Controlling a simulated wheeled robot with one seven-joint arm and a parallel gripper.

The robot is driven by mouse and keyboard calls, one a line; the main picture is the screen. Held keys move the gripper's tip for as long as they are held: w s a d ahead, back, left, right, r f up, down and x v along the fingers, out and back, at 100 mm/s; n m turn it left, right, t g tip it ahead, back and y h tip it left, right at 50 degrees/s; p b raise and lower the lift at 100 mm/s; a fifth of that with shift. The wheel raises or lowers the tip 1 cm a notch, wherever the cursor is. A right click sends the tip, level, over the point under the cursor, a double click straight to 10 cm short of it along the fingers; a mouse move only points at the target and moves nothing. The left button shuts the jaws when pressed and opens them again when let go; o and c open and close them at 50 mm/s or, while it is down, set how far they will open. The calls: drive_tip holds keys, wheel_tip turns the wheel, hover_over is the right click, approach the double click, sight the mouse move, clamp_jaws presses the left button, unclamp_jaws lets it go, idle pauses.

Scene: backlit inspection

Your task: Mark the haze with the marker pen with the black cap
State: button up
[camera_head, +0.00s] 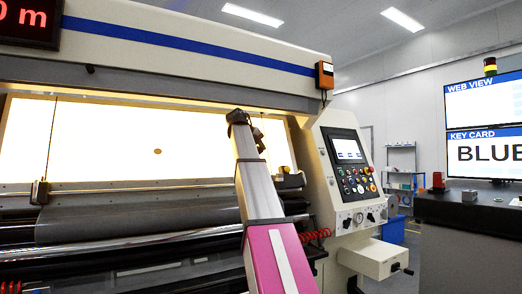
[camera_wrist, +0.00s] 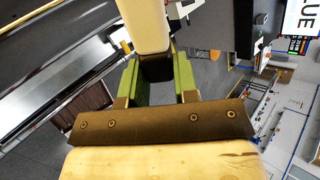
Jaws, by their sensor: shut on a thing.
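In the wrist view my gripper (camera_wrist: 160,82) has green finger pads closed on a thick pen (camera_wrist: 145,25). Its body is cream, and a black part (camera_wrist: 157,68) sits between the pads. I take it for the marker pen; its far end runs out of the top of the picture. In the head view my arm reaches up in front of the bright backlit panel (camera_head: 100,135), its dark end near the panel's right side. The pen is not clear there. A small brown spot (camera_head: 157,151) shows on the panel, left of my arm. I cannot make out a separate haze patch.
A control console (camera_head: 346,165) with a screen and buttons stands right of the panel. A dark roller (camera_head: 130,218) runs below the panel. A dark bench (camera_head: 465,212) with small items is at the right, under screens reading "WEB VIEW" and "KEY CARD BLUE".

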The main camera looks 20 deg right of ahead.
drive_tip(key=shift+w+a+f, duration=0.15)
drive_tip(key=shift+w+f, duration=0.15)
drive_tip(key=shift+w, duration=0.5)
drive_tip(key=shift+w+a+f, duration=0.2)
drive_tip(key=shift+w+f, duration=0.05)
drive_tip(key=shift+w, duration=0.6)
drive_tip(key=shift+w+a+f, duration=0.15)
drive_tip(key=shift+w+f, duration=0.15)
drive_tip(key=shift+w, duration=0.5)
drive_tip(key=shift+w+a+f, duration=0.1)
drive_tip(key=shift+w+f, duration=0.1)
drive_tip(key=shift+w, duration=0.4)
drive_tip(key=shift+s+d+r, duration=0.2)
drive_tip(key=shift+s+r, duration=0.15)
drive_tip(key=shift+s, duration=0.75)
drive_tip(key=shift+s+d+r, duration=0.2)
drive_tip(key=shift+s+r, duration=0.2)
drive_tip(key=shift+s, duration=0.65)
drive_tip(key=shift+s+d+r, duration=0.2)
drive_tip(key=shift+s+r, duration=0.15)
drive_tip(key=shift+s, duration=0.75)
